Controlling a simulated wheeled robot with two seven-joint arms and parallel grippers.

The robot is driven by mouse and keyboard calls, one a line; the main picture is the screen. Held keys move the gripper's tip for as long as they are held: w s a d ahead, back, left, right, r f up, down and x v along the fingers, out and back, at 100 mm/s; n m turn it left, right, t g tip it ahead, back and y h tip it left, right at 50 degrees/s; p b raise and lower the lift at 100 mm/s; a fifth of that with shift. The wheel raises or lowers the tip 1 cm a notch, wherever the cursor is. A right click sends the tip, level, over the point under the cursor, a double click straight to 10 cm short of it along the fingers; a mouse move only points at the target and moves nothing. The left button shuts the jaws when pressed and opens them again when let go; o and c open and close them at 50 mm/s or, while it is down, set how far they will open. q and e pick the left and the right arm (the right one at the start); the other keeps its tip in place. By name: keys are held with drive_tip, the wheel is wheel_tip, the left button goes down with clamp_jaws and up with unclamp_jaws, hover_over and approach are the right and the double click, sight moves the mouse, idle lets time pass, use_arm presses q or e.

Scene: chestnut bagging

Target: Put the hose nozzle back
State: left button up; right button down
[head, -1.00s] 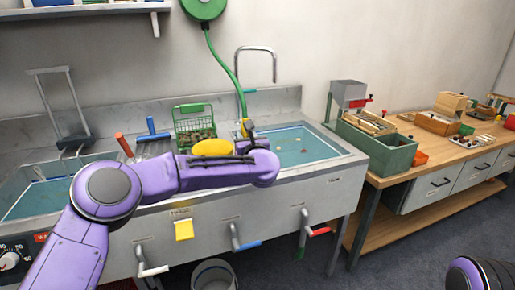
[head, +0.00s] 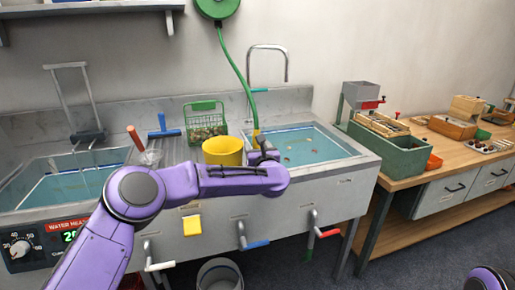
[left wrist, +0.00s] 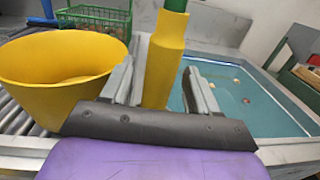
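The yellow hose nozzle (head: 256,137) hangs at the end of the green hose (head: 234,58), over the near-left part of the right-hand sink. In the left wrist view the nozzle (left wrist: 163,62) stands upright between the two fingers of my left gripper (left wrist: 160,88). In the head view my left gripper (head: 265,147) is beside the nozzle. The green hose reel (head: 217,7) is on the wall above. My right gripper is out of view.
A yellow bucket (head: 223,152) stands just left of my left gripper. Behind it is a green wire basket (head: 205,120). A faucet (head: 268,47) rises behind the right sink (head: 317,142). A wooden workbench (head: 440,155) with boxes stands to the right.

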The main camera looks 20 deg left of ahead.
use_arm(q)
drive_tip(key=shift+r, duration=0.1)
drive_tip(key=shift+s+r, duration=0.1)
drive_tip(key=shift+r, duration=0.1)
drive_tip(key=b+v, duration=0.2)
drive_tip(key=v, duration=1)
drive_tip(key=shift+f, duration=0.15)
